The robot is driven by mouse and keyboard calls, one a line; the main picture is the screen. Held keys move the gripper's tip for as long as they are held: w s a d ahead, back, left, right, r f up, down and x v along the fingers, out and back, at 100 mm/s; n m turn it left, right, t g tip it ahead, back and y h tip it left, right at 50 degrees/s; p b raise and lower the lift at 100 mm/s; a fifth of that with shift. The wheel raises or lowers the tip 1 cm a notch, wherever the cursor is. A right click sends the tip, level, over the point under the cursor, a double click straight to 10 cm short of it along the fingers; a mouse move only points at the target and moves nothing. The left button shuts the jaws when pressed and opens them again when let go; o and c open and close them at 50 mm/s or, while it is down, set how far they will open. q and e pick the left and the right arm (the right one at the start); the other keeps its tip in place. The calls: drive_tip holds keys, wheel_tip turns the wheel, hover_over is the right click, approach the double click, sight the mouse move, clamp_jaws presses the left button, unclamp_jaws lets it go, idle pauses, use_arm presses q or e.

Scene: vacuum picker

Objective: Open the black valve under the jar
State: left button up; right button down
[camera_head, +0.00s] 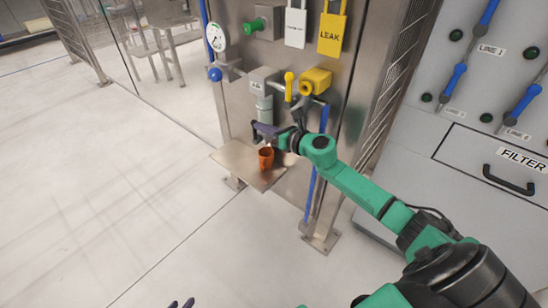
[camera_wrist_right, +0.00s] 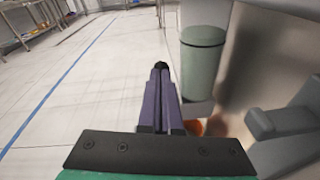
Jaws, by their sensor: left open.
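The jar (camera_head: 265,108) is a grey-green cylinder under a steel block on the panel. It also shows in the right wrist view (camera_wrist_right: 203,65), just right of my right gripper's fingers. My right gripper (camera_head: 264,131) is at the jar's lower end, above an orange cup (camera_head: 266,161). In the wrist view its purple fingers (camera_wrist_right: 161,98) lie together, with a small black piece at their tip. I cannot tell whether that piece is the valve. The black valve is not clearly visible; the gripper covers the area below the jar. My left gripper (camera_head: 181,304) is open at the bottom edge, only its fingertips showing.
The cup stands on a small steel shelf (camera_head: 232,158). A yellow valve (camera_head: 315,80), a blue hose (camera_head: 323,120) and a gauge (camera_head: 216,36) are near the jar. A grey cabinet (camera_head: 420,165) stands at right. The floor at left is clear.

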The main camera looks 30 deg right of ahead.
drive_tip(key=shift+r, duration=0.15)
use_arm(q)
drive_tip(key=a, duration=0.1)
drive_tip(key=s+a+r+g+y+p, duration=0.1)
drive_tip(key=a+g, duration=0.1)
drive_tip(key=a, duration=0.1)
drive_tip(key=shift+s+r+y+p, duration=0.25)
drive_tip(key=shift+r+y+p, duration=0.05)
drive_tip(key=shift+r+p, duration=0.1)
use_arm(e)
drive_tip(key=v, duration=1.4)
drive_tip(key=shift+s, duration=0.25)
use_arm(q)
drive_tip(key=shift+d, duration=0.1)
use_arm(e)
drive_tip(key=shift+d, duration=0.1)
